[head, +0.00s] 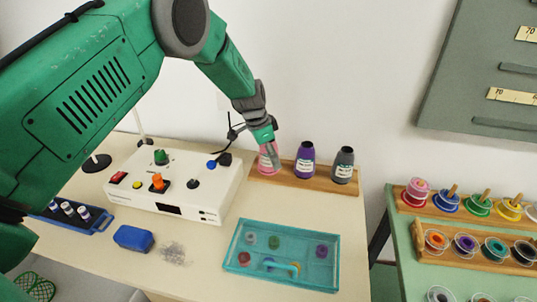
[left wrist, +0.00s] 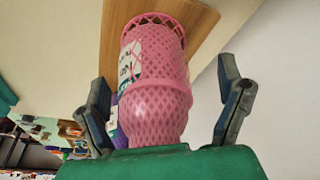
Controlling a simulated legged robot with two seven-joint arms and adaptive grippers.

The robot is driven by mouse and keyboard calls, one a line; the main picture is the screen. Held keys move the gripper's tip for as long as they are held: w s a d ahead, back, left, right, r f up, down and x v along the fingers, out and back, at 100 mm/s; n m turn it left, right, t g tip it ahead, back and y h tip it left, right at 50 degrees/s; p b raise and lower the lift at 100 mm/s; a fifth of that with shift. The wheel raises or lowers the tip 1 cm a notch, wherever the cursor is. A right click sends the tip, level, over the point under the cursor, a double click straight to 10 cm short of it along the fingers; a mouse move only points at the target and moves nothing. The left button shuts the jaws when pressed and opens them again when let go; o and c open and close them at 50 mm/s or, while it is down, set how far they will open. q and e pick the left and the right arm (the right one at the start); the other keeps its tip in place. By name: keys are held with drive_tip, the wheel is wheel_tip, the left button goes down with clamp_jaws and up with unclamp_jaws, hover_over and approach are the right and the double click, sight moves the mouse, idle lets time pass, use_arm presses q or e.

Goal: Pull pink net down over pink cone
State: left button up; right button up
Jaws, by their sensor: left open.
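The pink cone (head: 266,163) stands on a wooden board at the back, left of a purple and a grey cone. In the left wrist view, the pink net (left wrist: 165,55) is around the pink cone (left wrist: 158,107), with its open mesh end by the board. A white label shows partly through the mesh. My left gripper (head: 270,146) is above and around the cone's upper part. In the left wrist view its two fingers stand apart on either side of the cone, with gaps and no visible contact. My right gripper is out of view.
The purple cone (head: 304,160) stands close on the right, then the grey cone (head: 343,165). A white control box (head: 175,180) with knobs is left of the board (head: 290,179). A teal tray (head: 233,262) and blue block (head: 133,238) lie in front. A spool rack (head: 445,213) is at right.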

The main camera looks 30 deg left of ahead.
use_arm(q)
drive_tip(key=shift+d+r, duration=0.15)
drive_tip(key=shift+r, duration=0.3)
drive_tip(key=v, duration=0.5)
drive_tip(key=shift+d, duration=0.25)
drive_tip(key=v, duration=0.3)
drive_tip(key=a+v, duration=0.1)
drive_tip(key=v, duration=0.2)
drive_tip(key=shift+f, duration=0.15)
drive_tip(key=shift+d, duration=0.2)
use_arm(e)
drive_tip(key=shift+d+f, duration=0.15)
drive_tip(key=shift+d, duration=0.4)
use_arm(q)
drive_tip(key=shift+a, duration=0.1)
